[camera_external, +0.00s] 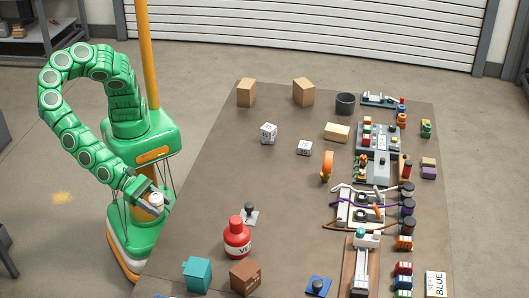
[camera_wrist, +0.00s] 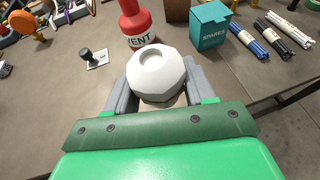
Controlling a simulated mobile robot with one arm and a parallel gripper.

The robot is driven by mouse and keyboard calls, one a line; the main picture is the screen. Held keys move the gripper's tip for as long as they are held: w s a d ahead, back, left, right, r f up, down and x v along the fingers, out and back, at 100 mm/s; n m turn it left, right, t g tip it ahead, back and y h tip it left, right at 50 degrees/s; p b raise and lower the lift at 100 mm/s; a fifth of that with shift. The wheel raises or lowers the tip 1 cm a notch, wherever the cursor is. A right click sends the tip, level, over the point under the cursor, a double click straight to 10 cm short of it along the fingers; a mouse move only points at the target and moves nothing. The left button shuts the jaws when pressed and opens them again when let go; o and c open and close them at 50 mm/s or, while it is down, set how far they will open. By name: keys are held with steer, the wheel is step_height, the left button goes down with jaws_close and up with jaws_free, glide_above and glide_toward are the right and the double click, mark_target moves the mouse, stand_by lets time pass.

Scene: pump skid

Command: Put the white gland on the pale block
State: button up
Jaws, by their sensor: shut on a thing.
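The white gland (camera_wrist: 158,72) is a faceted, rounded white piece with a round recess on top. My gripper (camera_wrist: 160,88) is shut on it, with a grey jaw on each side. In the external view my gripper (camera_external: 150,206) holds the gland (camera_external: 157,198) beside the left edge of the table, close to my base. The pale block (camera_external: 337,131) is a cream, oblong block lying on the far half of the table, well away from my gripper to the upper right. I cannot make it out in the wrist view.
A red VENT bottle (camera_external: 237,240), a teal SPARES box (camera_external: 198,274) and a brown box (camera_external: 245,278) stand on the near table. A small grey plate with a knob (camera_external: 249,213) lies nearby. The table's left middle is clear.

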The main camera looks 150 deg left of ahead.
steer(key=w+a+r+n+g+y, duration=0.1)
steer(key=a+n+g+y, duration=0.15)
steer(key=a, duration=1.75)
steer(key=w+a+r+n+g+y, duration=0.1)
steer(key=a+n+g+y, duration=0.15)
steer(key=a, duration=1.85)
steer(key=s+a+r+n+g, duration=0.1)
steer(key=s+a, duration=0.6)
steer(key=a, duration=0.4)
steer(key=s+a+r+n+g+y, duration=0.1)
steer(key=s+a+n+g, duration=0.1)
steer(key=s+a, duration=0.7)
steer(key=s+a+r+n+g, duration=0.1)
steer(key=s+a, duration=0.5)
steer(key=a, duration=0.7)
glide_above(338, 128)
steer(key=shift+s+d+f, duration=0.1)
steer(key=shift+f, duration=6.3)
